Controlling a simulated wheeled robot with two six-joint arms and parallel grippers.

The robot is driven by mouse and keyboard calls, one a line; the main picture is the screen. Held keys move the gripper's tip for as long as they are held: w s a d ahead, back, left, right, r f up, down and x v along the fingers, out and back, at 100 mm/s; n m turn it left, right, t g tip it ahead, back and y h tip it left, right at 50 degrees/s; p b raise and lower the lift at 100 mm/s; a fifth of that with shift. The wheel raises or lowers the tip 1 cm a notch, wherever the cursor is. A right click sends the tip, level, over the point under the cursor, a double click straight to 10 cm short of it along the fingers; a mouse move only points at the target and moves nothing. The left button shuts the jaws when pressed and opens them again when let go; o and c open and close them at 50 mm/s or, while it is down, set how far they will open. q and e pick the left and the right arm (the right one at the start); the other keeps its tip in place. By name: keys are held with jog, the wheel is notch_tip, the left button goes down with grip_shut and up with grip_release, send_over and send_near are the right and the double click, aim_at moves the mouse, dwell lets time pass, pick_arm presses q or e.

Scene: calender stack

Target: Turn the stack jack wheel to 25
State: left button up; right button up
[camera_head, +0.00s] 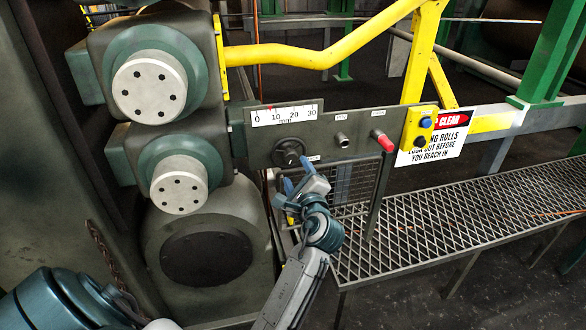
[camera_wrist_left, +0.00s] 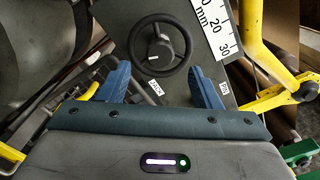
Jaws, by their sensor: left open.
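The stack jack wheel is a small black handwheel (camera_head: 288,153) on a grey panel. It also shows in the left wrist view (camera_wrist_left: 160,45), with a knob and a pale mark on its hub. Above it is a white mm scale (camera_head: 284,114) marked 0, 10, 20 and 30. A small red pointer (camera_head: 270,108) stands between 0 and 10. My left gripper (camera_head: 309,172) is just below and right of the wheel. In the left wrist view its blue fingers (camera_wrist_left: 160,84) are spread wide, one on each side below the wheel, apart from it. My right gripper is not in view.
Right of the wheel are a metal knob (camera_head: 341,140), a red-tipped lever (camera_head: 384,141) and a yellow button box (camera_head: 419,128). A warning sign (camera_head: 435,138) hangs beside them. Two large round rollers' ends stand left. A mesh platform (camera_head: 470,215) and yellow rail (camera_head: 320,58) lie nearby.

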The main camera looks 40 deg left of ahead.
pick_arm(q)
jog(key=shift+b+v, duration=0.45)
jog(key=shift+v, duration=2)
